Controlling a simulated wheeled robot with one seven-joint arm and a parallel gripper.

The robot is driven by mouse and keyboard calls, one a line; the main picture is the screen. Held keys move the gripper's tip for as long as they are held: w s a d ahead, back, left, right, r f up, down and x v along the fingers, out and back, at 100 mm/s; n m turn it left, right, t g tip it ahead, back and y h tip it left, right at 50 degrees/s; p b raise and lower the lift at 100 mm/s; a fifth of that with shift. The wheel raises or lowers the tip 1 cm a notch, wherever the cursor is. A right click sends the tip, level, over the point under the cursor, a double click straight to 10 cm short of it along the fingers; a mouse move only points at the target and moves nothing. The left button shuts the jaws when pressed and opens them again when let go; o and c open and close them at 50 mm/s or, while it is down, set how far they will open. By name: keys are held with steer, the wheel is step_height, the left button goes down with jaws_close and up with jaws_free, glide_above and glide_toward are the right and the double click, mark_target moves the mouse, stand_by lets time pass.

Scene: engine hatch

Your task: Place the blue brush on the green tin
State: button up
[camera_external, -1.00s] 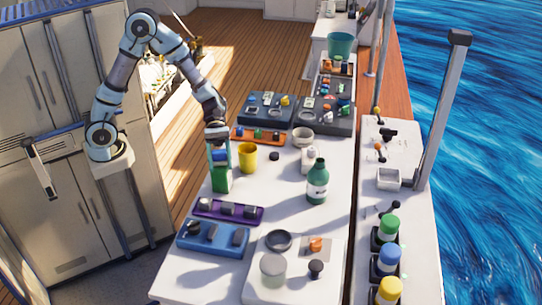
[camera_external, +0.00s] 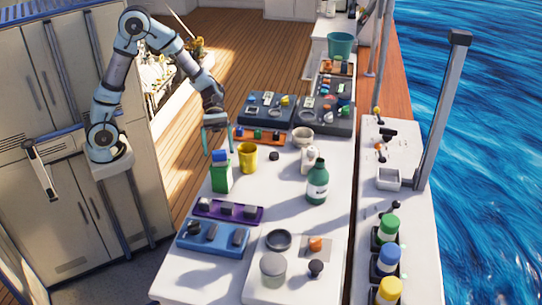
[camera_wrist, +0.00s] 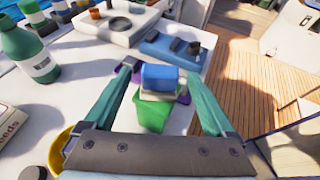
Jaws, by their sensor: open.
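The blue brush (camera_external: 219,156) rests on top of the green tin (camera_external: 221,179) on the white table. In the wrist view the blue brush (camera_wrist: 160,77) shows a blue upper part over a pale lower part, on top of the green tin (camera_wrist: 152,115). My gripper (camera_external: 216,150) is open, just above and behind the brush in the outside view. In the wrist view my gripper's fingers (camera_wrist: 163,66) stand wide on either side, apart from the brush and empty.
A yellow cup (camera_external: 247,158) stands close right of the tin. A green bottle (camera_external: 317,183) is farther right.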

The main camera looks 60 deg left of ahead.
steer(key=v, duration=0.6)
steer(key=s+a+f+m+t+y, duration=0.2)
steer(key=s+a+f+m+y, duration=0.2)
steer(key=a+f+m+y, duration=0.45)
steer(key=a+f+m+t+y, duration=0.4)
steer(key=a+m, duration=0.2)
steer(key=a, duration=0.8)
steer(key=shift+w+a+t, duration=0.2)
steer(key=shift+t, duration=0.1)
